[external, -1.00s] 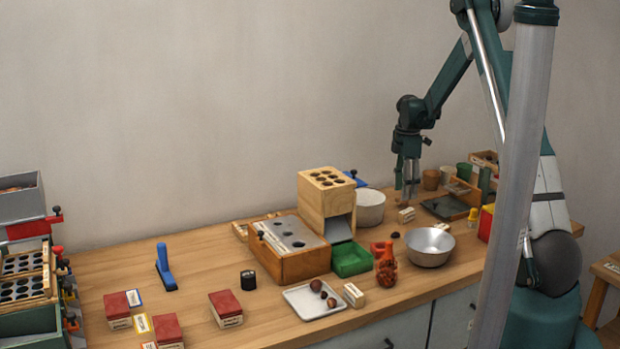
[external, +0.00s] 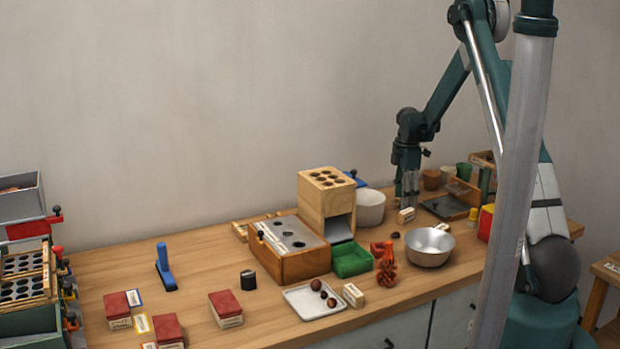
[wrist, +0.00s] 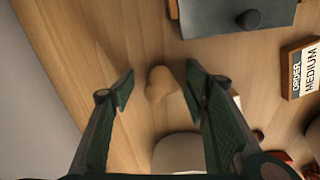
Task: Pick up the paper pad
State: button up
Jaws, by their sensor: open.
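A small tan, lumpy thing (wrist: 161,84) lies on the wooden table between my fingertips in the wrist view. It may be the paper pad, but its shape is too soft to be sure. My gripper (wrist: 157,91) is open, with one finger on each side of the tan thing and visible gaps to it. In the external view my gripper (external: 407,192) points down close to the table at the back, just right of the white bowl (external: 370,207). The tan thing cannot be made out there behind the fingers.
A dark plate with a knob (wrist: 235,17) lies beyond the fingers. A wooden block labelled ORDER MEDIUM (wrist: 303,70) is at right. The white bowl (wrist: 180,154) stands close below. A metal pan (external: 429,248) and a wooden block with holes (external: 327,204) are nearby.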

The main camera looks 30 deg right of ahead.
jog(key=c, duration=0.7)
jog(key=shift+c, duration=0.2)
jog(key=shift+r+p, duration=1.2)
jog(key=shift+r, duration=3.8)
